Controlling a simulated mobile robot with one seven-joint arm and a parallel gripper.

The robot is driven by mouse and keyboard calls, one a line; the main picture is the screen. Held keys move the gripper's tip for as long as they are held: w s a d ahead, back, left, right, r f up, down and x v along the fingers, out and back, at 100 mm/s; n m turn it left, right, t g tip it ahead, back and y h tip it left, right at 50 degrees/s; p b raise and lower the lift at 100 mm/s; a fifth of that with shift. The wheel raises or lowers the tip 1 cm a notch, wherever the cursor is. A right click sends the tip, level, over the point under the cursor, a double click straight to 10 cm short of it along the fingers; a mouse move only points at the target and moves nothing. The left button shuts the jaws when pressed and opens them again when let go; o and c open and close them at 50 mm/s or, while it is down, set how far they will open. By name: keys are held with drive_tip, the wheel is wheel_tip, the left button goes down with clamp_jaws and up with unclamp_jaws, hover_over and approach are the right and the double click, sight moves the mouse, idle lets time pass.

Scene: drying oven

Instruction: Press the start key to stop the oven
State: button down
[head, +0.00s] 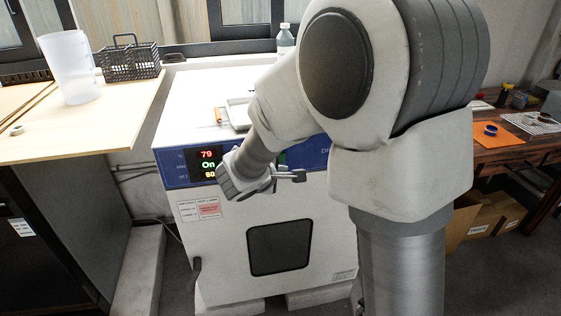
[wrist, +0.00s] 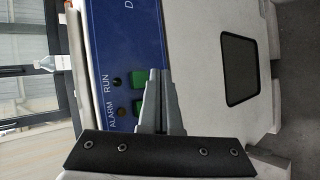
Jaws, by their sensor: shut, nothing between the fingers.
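The white drying oven (head: 215,262) stands in front of me with a blue control panel (head: 172,170). Its display (head: 207,163) shows 79, "On" and 60. My gripper (head: 300,176) is shut and empty at the panel. In the wrist view, its fingertips (wrist: 157,74) are beside two green keys, one (wrist: 139,79) in line with the RUN lamp and one (wrist: 137,107) in line with the ALARM lamp. The fingers partly cover the keys. I cannot tell which is the start key or whether the fingertips touch one. The RUN lamp (wrist: 117,82) looks dark.
The oven door has a dark window (head: 280,248). A tray (head: 238,113) and a bottle (head: 285,40) are on or behind the oven top. A bench at left holds a beaker (head: 70,68) and a black basket (head: 130,61). A wooden table (head: 490,158) is at right.

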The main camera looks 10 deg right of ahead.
drive_tip(key=s+b, duration=0.1)
drive_tip(key=s, duration=0.2)
idle(0.4)
drive_tip(key=s+d+r+m+g, duration=0.2)
drive_tip(key=s+d+r+m, duration=0.15)
drive_tip(key=s, duration=0.35)
drive_tip(key=s+d+r+m+g, duration=0.2)
drive_tip(key=s+d+m, duration=0.25)
drive_tip(key=s, duration=0.25)
drive_tip(key=s+a+r+m+y, duration=0.2)
drive_tip(key=s+a+m+y, duration=0.3)
drive_tip(key=s, duration=0.6)
wheel_tip(320, 180, up, 23)
drive_tip(key=a+y+p, duration=0.1)
drive_tip(key=a+p, duration=0.1)
drive_tip(key=p, duration=2)
drive_tip(key=shift+f, duration=0.15)
